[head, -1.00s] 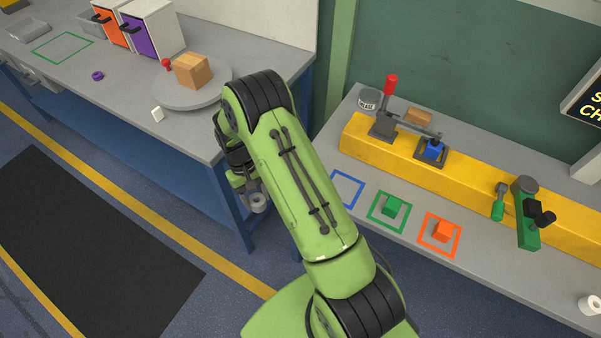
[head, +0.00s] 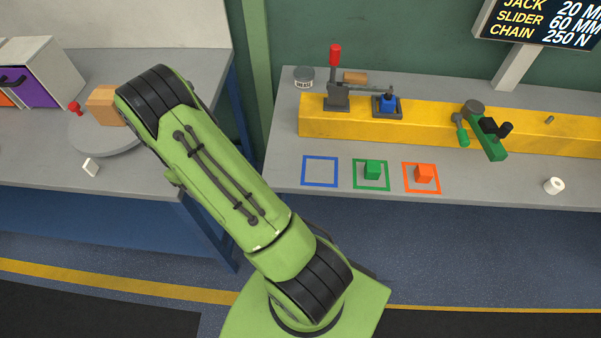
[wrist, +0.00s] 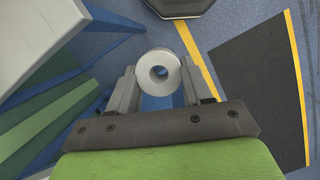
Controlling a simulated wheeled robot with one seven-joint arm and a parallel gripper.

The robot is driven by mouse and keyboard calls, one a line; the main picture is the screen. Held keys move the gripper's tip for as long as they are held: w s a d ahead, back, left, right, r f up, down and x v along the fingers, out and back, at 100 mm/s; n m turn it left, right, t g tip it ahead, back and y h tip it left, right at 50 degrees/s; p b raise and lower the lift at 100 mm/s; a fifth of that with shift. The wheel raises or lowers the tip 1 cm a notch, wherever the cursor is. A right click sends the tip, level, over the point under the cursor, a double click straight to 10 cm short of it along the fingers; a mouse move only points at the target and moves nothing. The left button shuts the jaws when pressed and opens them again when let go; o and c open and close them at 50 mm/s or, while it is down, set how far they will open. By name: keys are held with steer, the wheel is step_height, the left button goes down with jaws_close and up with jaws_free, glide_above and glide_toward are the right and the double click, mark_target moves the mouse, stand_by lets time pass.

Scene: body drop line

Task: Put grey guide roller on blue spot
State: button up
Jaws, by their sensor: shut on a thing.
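In the wrist view the grey guide roller (wrist: 158,61), a short cylinder with a hole through it, sits between the two fingers of my gripper (wrist: 158,85). The gripper is shut on it and holds it over the floor. In the head view my arm hides the gripper and the roller. The blue spot (head: 320,185), an empty blue square outline, lies on the right-hand bench, left of the green and orange squares.
A white roll (head: 554,186) lies at right. The left bench holds a grey turntable (head: 105,140) with a box.

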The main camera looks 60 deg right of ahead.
steer(key=s+d+n+b, duration=0.1)
steer(key=s+d+b, duration=0.2)
steer(key=d, duration=0.7)
step_height(320, 180, up, 4)
steer(key=n+h+b, duration=0.1)
steer(key=n+b, duration=0.2)
steer(key=b, duration=0.4)
glide_above(321, 171)
steer(key=w, duration=0.1)
steer(key=f+b, duration=0.1)
steer(key=f, duration=0.2)
steer(key=f+b, duration=0.1)
steer(key=f, duration=0.3)
steer(key=f+b, duration=0.1)
steer(key=f, duration=0.2)
steer(key=shift+a+f, duration=0.2)
steer(key=shift+a, duration=0.1)
steer(key=shift+r, duration=0.15)
steer(key=o, duration=1.4)
